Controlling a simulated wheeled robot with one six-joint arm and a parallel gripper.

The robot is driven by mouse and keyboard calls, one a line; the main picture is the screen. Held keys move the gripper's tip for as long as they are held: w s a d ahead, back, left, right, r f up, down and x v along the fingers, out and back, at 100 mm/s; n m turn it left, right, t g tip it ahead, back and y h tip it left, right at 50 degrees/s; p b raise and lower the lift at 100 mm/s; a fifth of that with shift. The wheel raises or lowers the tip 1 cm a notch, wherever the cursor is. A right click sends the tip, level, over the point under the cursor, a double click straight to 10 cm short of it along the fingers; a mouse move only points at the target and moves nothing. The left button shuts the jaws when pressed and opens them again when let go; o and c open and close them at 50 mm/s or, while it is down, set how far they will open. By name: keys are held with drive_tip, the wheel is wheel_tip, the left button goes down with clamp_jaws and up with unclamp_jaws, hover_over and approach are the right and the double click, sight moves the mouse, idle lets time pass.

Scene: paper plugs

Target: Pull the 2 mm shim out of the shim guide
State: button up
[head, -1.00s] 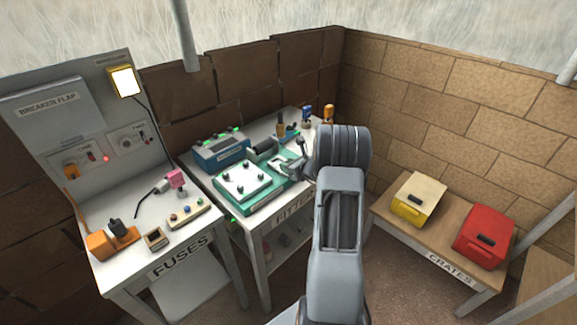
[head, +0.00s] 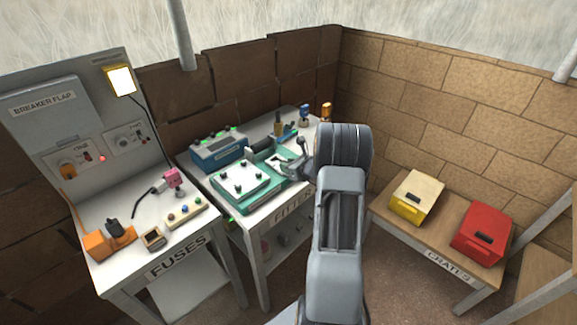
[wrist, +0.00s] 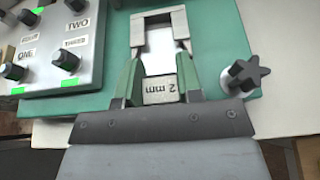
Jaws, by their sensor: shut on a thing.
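In the wrist view the 2 mm shim (wrist: 160,91) is a pale block with an upside-down "2 mm" label. It sits between the fingers of my gripper (wrist: 160,66), which is shut on it. Ahead of the fingertips is a pale U-shaped bracket, seemingly the shim guide (wrist: 158,16), with a bright white area inside. I cannot tell whether any of the shim is still inside the guide. In the head view my gripper (head: 301,150) is over the right end of the green fixture (head: 247,205); the shim is too small to make out there.
A dark star knob (wrist: 245,75) stands right of the gripper. A blue box with knobs (head: 218,152) is behind the fixture. Several small tools stand at the bench's far end. The fuses table (head: 140,255) is left; yellow (head: 418,195) and red (head: 483,235) crates are right.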

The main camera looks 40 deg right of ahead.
drive_tip(key=shift+s, duration=0.15)
drive_tip(key=shift+s+d+b, duration=0.15)
drive_tip(key=shift+s+d, duration=0.05)
drive_tip(key=shift+s, duration=0.7)
drive_tip(key=shift+s+d+b, duration=0.15)
drive_tip(key=shift+s, duration=0.75)
drive_tip(key=shift+s+d+b, duration=0.15)
drive_tip(key=shift+s+d, duration=0.05)
drive_tip(key=shift+s, duration=0.7)
drive_tip(key=shift+s, duration=0.3)
drive_tip(key=shift+s+d, duration=0.15)
drive_tip(key=shift+s, duration=0.55)
drive_tip(key=shift+s+d, duration=0.1)
drive_tip(key=shift+s, duration=0.55)
